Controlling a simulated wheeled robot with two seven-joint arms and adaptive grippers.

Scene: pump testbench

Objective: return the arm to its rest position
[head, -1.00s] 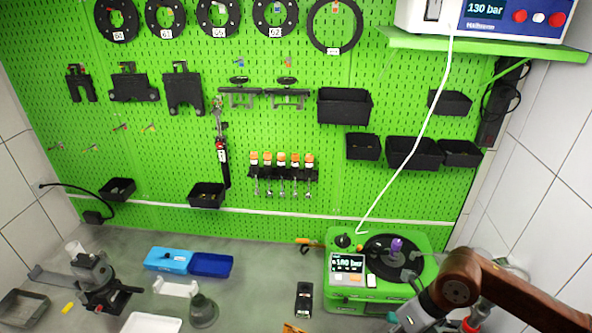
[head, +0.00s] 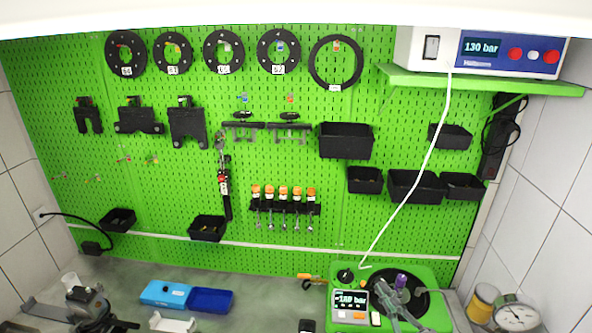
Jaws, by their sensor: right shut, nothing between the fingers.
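My right gripper (head: 386,300) shows at the bottom edge, in front of the green test device (head: 345,272). Its grey fingers are shut and hold nothing. They overlap the device's black round plate in the picture; I cannot tell whether they touch it. A purple knob (head: 400,281) shows just beside the fingers. The rest of my right arm is out of the picture. My left gripper is not in view.
A gauge (head: 516,314) and a yellowish jar (head: 483,303) stand right of the device. Blue boxes (head: 211,300) and a grey-black fixture (head: 88,305) are on the bench at left. A green shelf (head: 480,82) carries the pressure unit (head: 510,48).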

